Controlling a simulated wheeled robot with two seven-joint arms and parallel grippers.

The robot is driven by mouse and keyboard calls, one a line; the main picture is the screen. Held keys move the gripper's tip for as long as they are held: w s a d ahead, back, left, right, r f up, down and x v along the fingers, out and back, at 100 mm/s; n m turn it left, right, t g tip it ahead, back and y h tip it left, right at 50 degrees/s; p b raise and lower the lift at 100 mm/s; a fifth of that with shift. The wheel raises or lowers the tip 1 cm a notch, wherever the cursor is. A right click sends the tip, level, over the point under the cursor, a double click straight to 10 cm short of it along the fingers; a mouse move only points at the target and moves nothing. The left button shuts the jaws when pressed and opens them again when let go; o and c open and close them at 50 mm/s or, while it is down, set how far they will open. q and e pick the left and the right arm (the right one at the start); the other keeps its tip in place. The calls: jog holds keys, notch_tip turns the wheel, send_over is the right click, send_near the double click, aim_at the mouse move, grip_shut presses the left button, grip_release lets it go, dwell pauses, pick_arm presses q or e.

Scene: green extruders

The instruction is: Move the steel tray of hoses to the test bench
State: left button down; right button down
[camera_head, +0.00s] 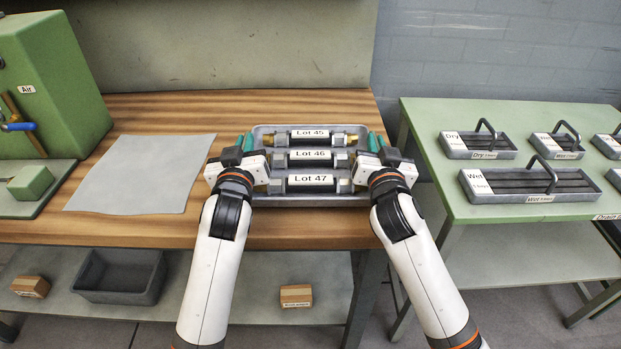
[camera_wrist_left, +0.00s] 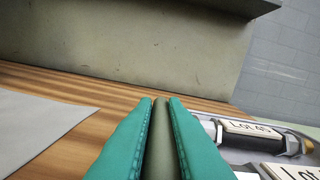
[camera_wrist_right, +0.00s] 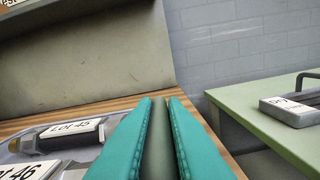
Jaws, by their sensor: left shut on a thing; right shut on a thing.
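The steel tray (camera_head: 312,201) sits on the wooden bench top, holding hoses labelled Lot 45 (camera_head: 311,134), Lot 46 (camera_head: 311,155) and Lot 47 (camera_head: 311,180), lying crosswise one behind another. My left gripper (camera_head: 246,146) is shut on the tray's left side. My right gripper (camera_head: 376,146) is shut on its right side. In the left wrist view the green fingers (camera_wrist_left: 160,110) close on a narrow edge. The right wrist view shows the same with the right fingers (camera_wrist_right: 155,110). Whether the tray is lifted at all I cannot tell.
A grey mat (camera_head: 142,174) lies on the wooden bench (camera_head: 230,110) left of the tray. A green machine labelled Air (camera_head: 50,90) stands further left. A green table (camera_head: 440,118) at the right holds several handled trays marked Dry or Wet. A gap separates bench and table.

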aim_at(360, 199)
pick_arm(q)
jog(key=shift+f+b, duration=0.45)
jog(key=shift+f, duration=0.15)
pick_arm(e)
jog(key=shift+f, duration=0.6)
pick_arm(q)
jog(key=c, duration=1.9)
grip_release()
jog(key=shift+f, duration=0.25)
pick_arm(e)
jog(key=c, duration=1.9)
grip_release()
jog(key=shift+f, duration=0.25)
pick_arm(q)
jog(key=o, duration=0.4)
jog(key=shift+r, duration=0.15)
pick_arm(e)
jog(key=o, duration=0.4)
jog(key=shift+r, duration=0.15)
pick_arm(q)
jog(key=s, duration=1.1)
jog(key=shift+d, duration=0.1)
jog(key=shift+s, duration=0.55)
pick_arm(e)
jog(key=shift+s, duration=0.2)
jog(key=s, duration=1.1)
jog(key=shift+s, duration=0.4)
